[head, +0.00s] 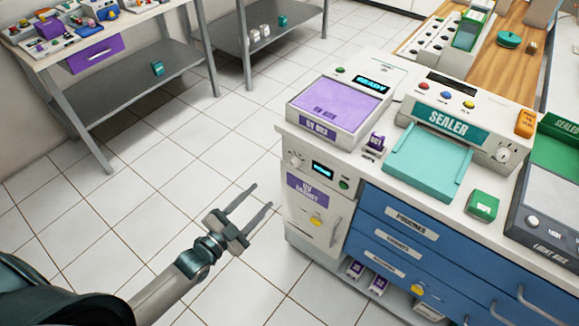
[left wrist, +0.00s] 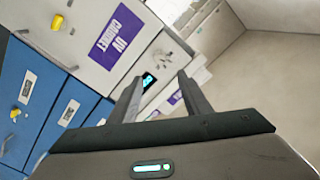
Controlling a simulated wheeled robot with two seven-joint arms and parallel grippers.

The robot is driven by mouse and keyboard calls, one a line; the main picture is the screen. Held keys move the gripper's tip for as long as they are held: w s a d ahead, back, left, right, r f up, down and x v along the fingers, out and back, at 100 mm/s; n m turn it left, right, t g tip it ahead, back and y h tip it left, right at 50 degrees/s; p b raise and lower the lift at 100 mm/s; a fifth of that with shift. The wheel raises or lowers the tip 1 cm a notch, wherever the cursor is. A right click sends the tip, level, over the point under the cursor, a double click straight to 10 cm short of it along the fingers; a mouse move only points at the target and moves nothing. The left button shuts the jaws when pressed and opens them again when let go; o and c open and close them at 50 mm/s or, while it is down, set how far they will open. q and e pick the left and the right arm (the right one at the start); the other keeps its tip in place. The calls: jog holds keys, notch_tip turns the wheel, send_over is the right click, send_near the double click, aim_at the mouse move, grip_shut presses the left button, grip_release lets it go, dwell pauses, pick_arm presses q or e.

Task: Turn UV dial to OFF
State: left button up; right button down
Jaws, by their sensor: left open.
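The white UV cabinet (head: 312,212) forms the left end of the counter, with a purple label on its front. A pale dial (head: 295,159) is at the upper left of its front, beside a small lit display (head: 322,170) and a green button (head: 344,184). My left gripper (head: 262,196) is open and empty in the air, left of the cabinet and apart from it. In the left wrist view, the display (left wrist: 148,80) shows between the open fingers and the dial (left wrist: 165,57) just above it. The dial's setting is too small to read. My right gripper is out of view.
The UV box (head: 340,103) with a purple panel and the teal sealer (head: 430,160) stand on the counter. Blue drawers (head: 400,245) are right of the cabinet. A grey-legged table (head: 150,85) stands at the back left. The tiled floor between is clear.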

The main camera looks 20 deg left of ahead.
aim_at(292, 165)
pick_arm(q)
jog(key=p+x, duration=0.2)
jog(key=x, duration=1.1)
jog(key=shift+w+d, duration=0.1)
jog(key=shift+w, duration=0.25)
jog(key=shift+w+d, duration=0.25)
jog(key=shift+w, duration=0.35)
jog(key=shift+f, duration=0.1)
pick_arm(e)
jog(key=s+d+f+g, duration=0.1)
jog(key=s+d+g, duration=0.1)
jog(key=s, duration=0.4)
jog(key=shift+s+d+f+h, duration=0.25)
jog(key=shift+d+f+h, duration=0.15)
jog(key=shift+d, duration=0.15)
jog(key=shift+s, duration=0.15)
pick_arm(q)
jog(key=c, duration=1)
jog(key=shift+c, duration=0.2)
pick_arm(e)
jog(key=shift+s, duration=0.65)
